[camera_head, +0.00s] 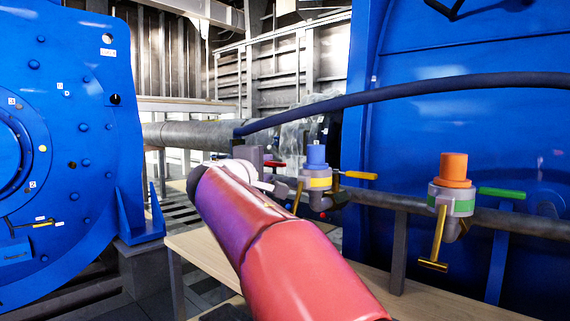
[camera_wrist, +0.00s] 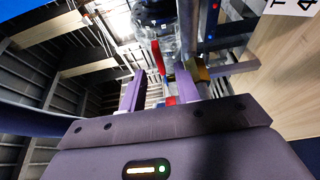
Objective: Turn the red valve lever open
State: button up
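The red valve lever (camera_wrist: 158,57) shows in the wrist view as a narrow red handle, just beyond and between my fingertips. In the head view a small red piece (camera_head: 275,164) shows just past the end of my arm, likely the same lever. The body of its valve is mostly hidden there by my arm. My gripper (camera_wrist: 160,74) is open, its two purple fingers apart on either side of the lever's line. I cannot tell whether a finger touches the lever. A second red part (camera_wrist: 170,101) shows lower between the fingers.
A blue-capped valve (camera_head: 317,157) with a yellow handle (camera_head: 360,175) stands right of my arm's end. Farther right is an orange-capped valve (camera_head: 454,170) with a green handle (camera_head: 502,193). A wooden table (camera_head: 200,246) lies below. Large blue machines flank the scene, and a dark hose (camera_head: 400,92) crosses above.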

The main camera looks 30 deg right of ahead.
aim_at(273, 165)
jog(key=p+x, duration=0.1)
jog(key=x, duration=0.7)
jog(key=shift+w+p, duration=0.2)
jog(key=shift+p, duration=0.15)
jog(key=shift+c, duration=0.3)
grip_shut()
